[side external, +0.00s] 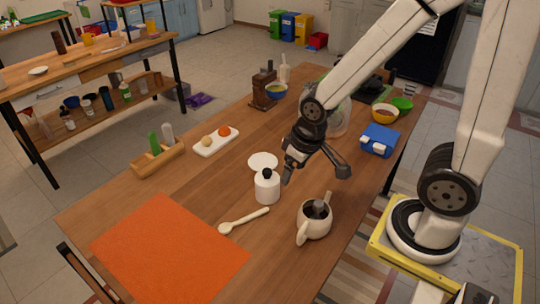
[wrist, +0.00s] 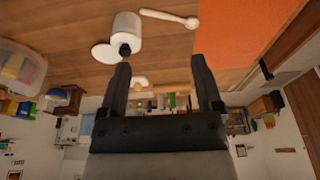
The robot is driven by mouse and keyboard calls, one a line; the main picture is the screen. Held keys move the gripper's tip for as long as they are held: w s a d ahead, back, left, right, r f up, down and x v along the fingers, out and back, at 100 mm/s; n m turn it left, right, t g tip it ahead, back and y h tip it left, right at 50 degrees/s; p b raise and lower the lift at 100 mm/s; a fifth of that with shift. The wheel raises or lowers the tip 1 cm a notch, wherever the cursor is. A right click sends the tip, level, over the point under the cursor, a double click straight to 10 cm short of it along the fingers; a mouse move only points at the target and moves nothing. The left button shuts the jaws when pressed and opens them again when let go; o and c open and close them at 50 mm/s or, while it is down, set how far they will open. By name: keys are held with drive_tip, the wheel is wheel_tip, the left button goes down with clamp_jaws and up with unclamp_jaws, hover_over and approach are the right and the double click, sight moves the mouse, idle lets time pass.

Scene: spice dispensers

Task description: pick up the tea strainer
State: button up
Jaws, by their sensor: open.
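I cannot pick out a tea strainer for certain. A cream pot (side external: 313,226) with a handle stands on the wooden table, with a dark round piece (side external: 319,209) and a pale upright stem in its mouth; these may be the strainer. My gripper (side external: 316,172) is open and empty above the table, behind the pot in the side view and right of a white jar (side external: 267,189) with a black knob. In the wrist view the open fingers (wrist: 163,72) have nothing between them, and the jar (wrist: 127,30) shows beyond the left fingertip. The pot is not visible there.
A white saucer (side external: 263,161) lies behind the jar, and a pale spoon (side external: 243,221) in front of it. An orange mat (side external: 170,252) covers the front left. A blue box (side external: 379,141) and yellow bowl (side external: 385,113) stand right. A wooden caddy (side external: 159,160) stands left.

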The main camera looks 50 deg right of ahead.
drive_tip(key=w+a+f+m+t+h, duration=0.1)
drive_tip(key=w+a+f+m+t, duration=0.15)
drive_tip(key=f+m, duration=0.2)
drive_tip(key=w+a+f+m+t+h, duration=0.1)
drive_tip(key=w+a+f+m+h, duration=0.1)
drive_tip(key=a+f+m, duration=0.3)
drive_tip(key=s+d+m+t+h, duration=0.1)
drive_tip(key=s+d+m+h, duration=0.2)
drive_tip(key=s+d+h, duration=0.7)
drive_tip(key=s+h, duration=0.1)
drive_tip(key=h, duration=0.2)
drive_tip(key=shift+r+t, duration=0.35)
drive_tip(key=shift+r, duration=0.05)
drive_tip(key=shift+w+f, duration=0.1)
drive_tip(key=shift+f, duration=0.05)
